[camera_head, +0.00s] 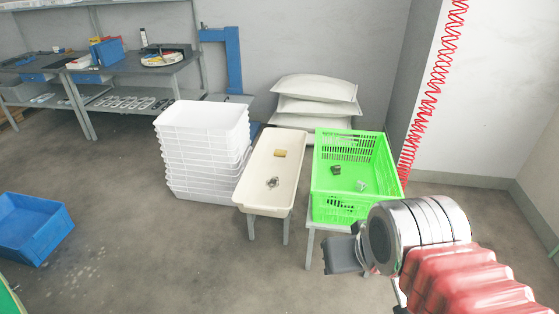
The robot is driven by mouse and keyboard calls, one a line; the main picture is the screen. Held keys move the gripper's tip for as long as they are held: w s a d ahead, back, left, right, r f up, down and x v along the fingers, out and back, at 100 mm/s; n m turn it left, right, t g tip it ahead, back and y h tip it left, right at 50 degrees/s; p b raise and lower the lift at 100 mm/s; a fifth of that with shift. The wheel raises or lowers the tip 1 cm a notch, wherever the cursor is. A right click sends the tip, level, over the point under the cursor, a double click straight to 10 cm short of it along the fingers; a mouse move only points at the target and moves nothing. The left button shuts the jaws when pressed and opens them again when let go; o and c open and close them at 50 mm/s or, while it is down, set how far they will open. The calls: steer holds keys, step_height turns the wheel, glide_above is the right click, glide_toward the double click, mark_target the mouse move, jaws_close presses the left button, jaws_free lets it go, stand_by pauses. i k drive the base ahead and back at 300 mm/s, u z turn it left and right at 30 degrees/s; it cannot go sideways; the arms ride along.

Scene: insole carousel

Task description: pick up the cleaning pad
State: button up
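A small yellow-brown block, which looks like the cleaning pad (280,153), lies toward the far end of the cream tray (257,195). A small grey metal part (272,183) lies nearer in the same tray. My gripper (342,254) is at the lower right, in front of the green crate and its stand, apart from the pad. Its dark end points left. The fingers are not clear enough to show whether they are open or shut.
A green crate (322,207) holding small parts stands right of the tray. Stacked white bins (205,150) stand left of it, with white sacks (314,92) behind. A blue bin (28,232) lies at far left. The floor at lower middle is clear.

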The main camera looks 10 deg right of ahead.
mark_target(281, 153)
steer(key=k, duration=0.15)
steer(key=u, duration=0.25)
steer(key=i, duration=0.65)
steer(key=u, duration=0.5)
steer(key=i, duration=1.75)
steer(key=z, duration=0.9)
steer(key=i, duration=0.7)
steer(key=z, duration=0.35)
